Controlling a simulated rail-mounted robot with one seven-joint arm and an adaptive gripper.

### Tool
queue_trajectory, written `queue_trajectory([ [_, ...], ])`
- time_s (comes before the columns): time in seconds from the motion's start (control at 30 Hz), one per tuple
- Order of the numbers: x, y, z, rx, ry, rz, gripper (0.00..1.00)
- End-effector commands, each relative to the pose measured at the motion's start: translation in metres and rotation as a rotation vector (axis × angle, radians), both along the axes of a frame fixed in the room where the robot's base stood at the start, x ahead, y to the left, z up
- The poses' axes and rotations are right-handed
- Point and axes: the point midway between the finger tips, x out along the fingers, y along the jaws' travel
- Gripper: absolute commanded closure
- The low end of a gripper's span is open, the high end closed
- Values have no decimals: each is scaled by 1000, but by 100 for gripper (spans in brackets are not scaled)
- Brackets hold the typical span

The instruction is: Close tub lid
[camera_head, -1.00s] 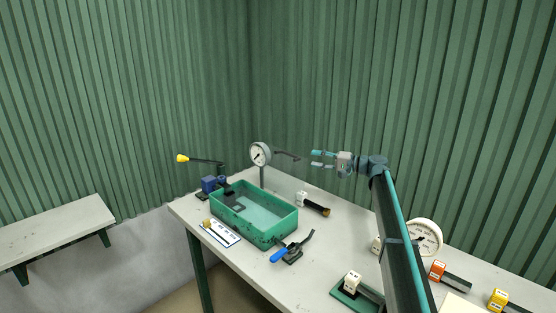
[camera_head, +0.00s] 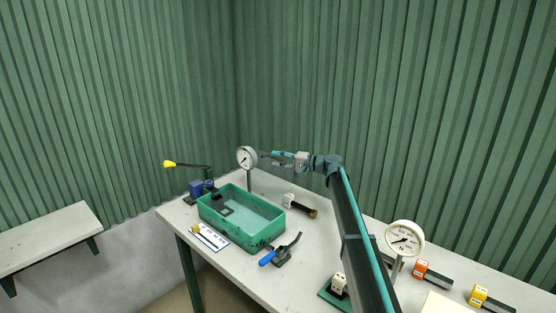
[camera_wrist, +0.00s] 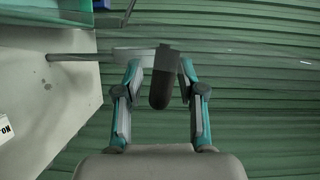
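The green tub (camera_head: 240,215) stands on the left part of the table, and its inside shows from above. I cannot make out a separate lid for certain. My gripper (camera_head: 279,157) is above and behind the tub, just right of the round gauge (camera_head: 246,158). In the wrist view, my gripper (camera_wrist: 160,68) has its fingers apart, with a dark rounded grip (camera_wrist: 160,90) on a grey block between them. There is a gap on the left side of the grip; on the right it is close to the finger. I cannot tell what the grip belongs to.
A blue device (camera_head: 199,187) with a yellow-knobbed lever stands behind left of the tub. A marked card (camera_head: 210,237), a blue-handled tool (camera_head: 281,251) and a black-and-orange cylinder (camera_head: 301,208) lie around it.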

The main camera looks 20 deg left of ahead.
Motion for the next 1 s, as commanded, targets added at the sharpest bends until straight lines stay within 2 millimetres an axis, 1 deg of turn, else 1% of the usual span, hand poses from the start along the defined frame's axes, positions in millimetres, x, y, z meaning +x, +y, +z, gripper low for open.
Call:
queue_trajectory([
  [0.13,0,0,0,0,0,0,61],
  [0.37,0,0,0,0,0,0,99],
  [0.77,0,-1,0,-1,-2,-1,100],
  [0.87,0,-4,0,-4,-11,-4,100],
  [1.0,1,-14,-1,-16,-46,-16,100],
])
